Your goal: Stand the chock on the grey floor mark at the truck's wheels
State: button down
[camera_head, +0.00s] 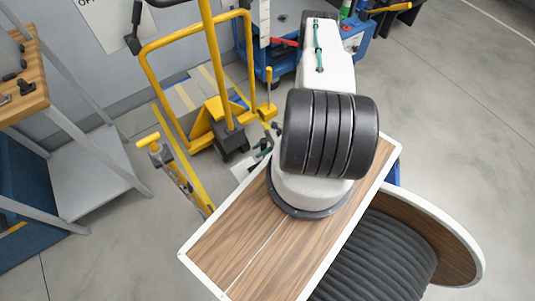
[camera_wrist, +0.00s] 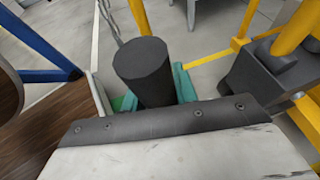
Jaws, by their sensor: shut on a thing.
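My gripper (camera_wrist: 144,92) is shut, its teal fingers on either side of a dark round-ended piece, which I take to be the chock (camera_wrist: 145,62). It is in the middle of the wrist view. In the head view my gripper is mostly hidden behind my arm, left of the dark ribbed joint. The yellow truck (camera_head: 207,55) stands up and left of my arm, with a dark wheel part (camera_head: 231,146) low on its near side. In the wrist view dark truck parts (camera_wrist: 262,72) are at the right, apart from the held piece. I cannot make out the grey floor mark.
A yellow-handled low rack or jack (camera_head: 165,158) lies close left of my arm. A grey-legged shelf (camera_head: 95,172) with a wooden top stands at the left. A blue cart (camera_head: 355,35) is at the back. The floor (camera_head: 460,110) at right is clear.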

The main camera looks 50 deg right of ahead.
jog(key=w+a+f, duration=0.2)
jog(key=w+f, duration=0.2)
jog(key=w, duration=0.4)
jog(key=shift+a, duration=0.3)
jog(key=shift+f, duration=0.2)
jog(key=c, duration=1.1)
grip_release()
jog(key=shift+f, duration=0.1)
jog(key=v, duration=0.7)
jog(key=shift+d+r, duration=0.2)
jog(key=shift+r, duration=0.1)
